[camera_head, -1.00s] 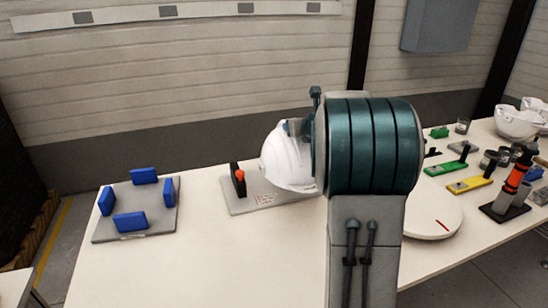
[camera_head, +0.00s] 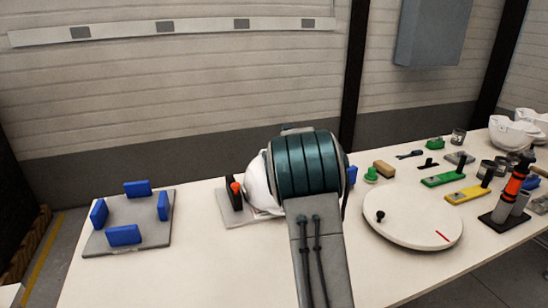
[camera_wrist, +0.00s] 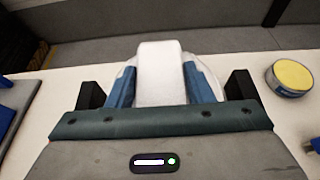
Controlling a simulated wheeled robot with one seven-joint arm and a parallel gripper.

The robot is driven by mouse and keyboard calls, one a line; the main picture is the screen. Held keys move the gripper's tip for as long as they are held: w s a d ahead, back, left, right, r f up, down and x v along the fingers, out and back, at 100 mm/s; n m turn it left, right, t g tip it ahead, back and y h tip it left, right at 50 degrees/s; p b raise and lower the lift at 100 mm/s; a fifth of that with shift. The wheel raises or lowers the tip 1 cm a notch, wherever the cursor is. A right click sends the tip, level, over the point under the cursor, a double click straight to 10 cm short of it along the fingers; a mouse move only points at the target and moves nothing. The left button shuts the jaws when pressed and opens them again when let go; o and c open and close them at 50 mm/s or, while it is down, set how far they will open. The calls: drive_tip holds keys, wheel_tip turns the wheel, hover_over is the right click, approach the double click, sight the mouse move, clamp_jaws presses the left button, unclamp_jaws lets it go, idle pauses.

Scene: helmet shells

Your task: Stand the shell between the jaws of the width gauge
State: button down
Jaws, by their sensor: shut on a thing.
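The white helmet shell (camera_head: 257,187) shows partly behind my arm in the head view, close beside the black left jaw (camera_head: 234,193) of the width gauge. The gauge's grey base (camera_head: 232,221) lies on the table; its right side is hidden by my arm. In the wrist view the blue fingers of my gripper (camera_wrist: 160,80) are shut on the shell (camera_wrist: 161,62). Dark blocks stand left and right of the fingers there; I cannot tell whether they are gauge jaws. Whether the shell touches the base is hidden.
A grey plate with blue blocks (camera_head: 124,235) lies at the left. A round white disc (camera_head: 410,222) lies to the right, with green and yellow gauges (camera_head: 466,194) beyond it. A yellow-topped tin (camera_wrist: 290,77) stands right of the gripper. The front left table is clear.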

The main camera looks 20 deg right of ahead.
drive_tip(key=shift+r, duration=0.1)
drive_tip(key=c, duration=0.7)
unclamp_jaws()
drive_tip(key=shift+s, duration=0.1)
drive_tip(key=b+v, duration=0.1)
drive_tip(key=v, duration=1.1)
